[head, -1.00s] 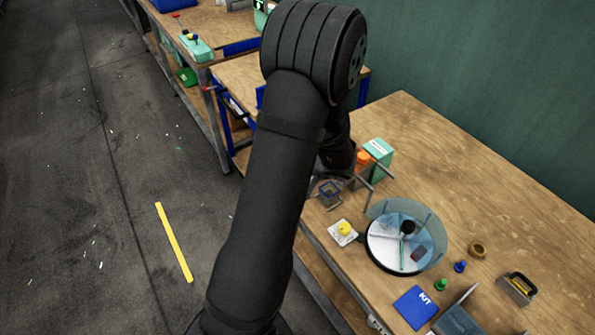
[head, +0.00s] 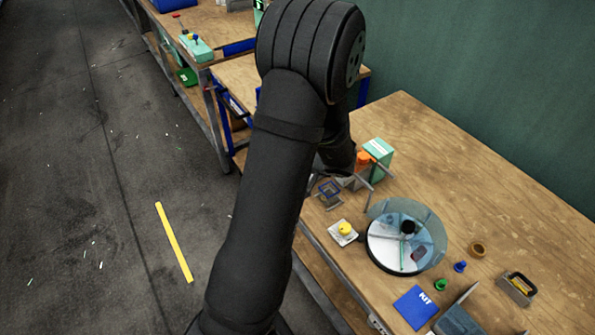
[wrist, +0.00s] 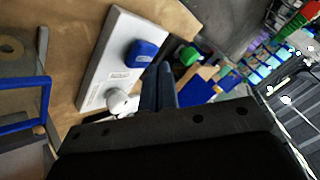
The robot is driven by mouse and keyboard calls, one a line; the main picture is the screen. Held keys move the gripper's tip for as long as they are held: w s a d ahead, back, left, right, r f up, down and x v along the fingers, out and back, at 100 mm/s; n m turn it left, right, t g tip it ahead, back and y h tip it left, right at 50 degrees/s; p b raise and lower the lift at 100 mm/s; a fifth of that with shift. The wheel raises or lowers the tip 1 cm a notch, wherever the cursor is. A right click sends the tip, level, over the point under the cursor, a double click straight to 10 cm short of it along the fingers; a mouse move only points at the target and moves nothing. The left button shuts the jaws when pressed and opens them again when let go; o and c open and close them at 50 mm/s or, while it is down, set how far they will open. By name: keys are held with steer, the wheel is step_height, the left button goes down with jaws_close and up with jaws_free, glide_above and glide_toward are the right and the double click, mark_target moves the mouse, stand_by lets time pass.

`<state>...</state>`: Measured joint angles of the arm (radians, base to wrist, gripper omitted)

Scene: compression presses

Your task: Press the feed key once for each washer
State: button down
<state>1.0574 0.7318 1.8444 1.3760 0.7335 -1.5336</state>
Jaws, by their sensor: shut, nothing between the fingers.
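My gripper (wrist: 158,88) is shut and empty in the wrist view, its dark fingers together. Its fingertips are close to a pale panel (wrist: 112,62) that carries a blue key (wrist: 141,53). Whether they touch the panel I cannot tell. A white rounded part (wrist: 122,103) shows by the panel's lower end, partly behind the gripper. A yellow button on a pale plate (head: 345,229) sits near the bench's front edge.
A blue frame (wrist: 22,118) stands left of my gripper in the wrist view. In the head view, a round dish with a clear shield (head: 405,240), a green-and-white box (head: 379,152) and a blue KIT item (head: 415,307) are on the bench. The bench's back is clear.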

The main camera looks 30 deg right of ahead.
steer(key=shift+r, duration=0.25)
steer(key=shift+r, duration=2.45)
stand_by(0.8)
step_height(320, 180, up, 4)
steer(key=shift+f, duration=0.1)
stand_by(0.4)
steer(key=shift+f, duration=4.45)
steer(key=shift+f, duration=0.1)
steer(key=shift+f, duration=0.3)
